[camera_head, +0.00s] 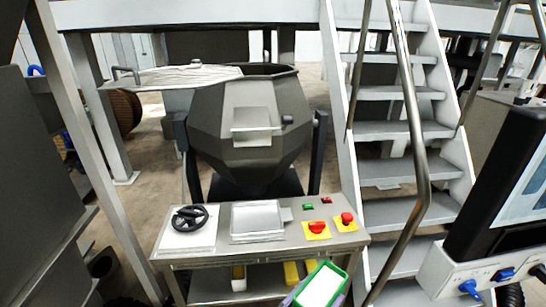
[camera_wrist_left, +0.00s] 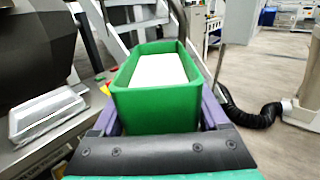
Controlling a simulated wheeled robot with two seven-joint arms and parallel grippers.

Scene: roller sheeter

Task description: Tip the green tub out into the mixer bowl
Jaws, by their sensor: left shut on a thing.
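The green tub (camera_head: 334,267) is at the bottom edge of the head view, in front of the mixer's control table, with white contents inside. In the left wrist view the green tub (camera_wrist_left: 157,104) fills the middle, with its white contents (camera_wrist_left: 158,72) below the rim. My left gripper (camera_wrist_left: 157,118) is shut on it, a purple finger on each side. The mixer bowl (camera_head: 232,105) is a dark grey faceted vessel behind the control table, its dark opening at the top. The tub is apart from it, nearer and lower. My right gripper is not in view.
The control table (camera_head: 345,240) carries a black handwheel (camera_head: 190,217), a silver tray (camera_head: 256,220) and red buttons (camera_head: 317,228). Metal stairs with a handrail (camera_head: 418,170) stand to the right. A monitor (camera_head: 500,190) is at the right edge.

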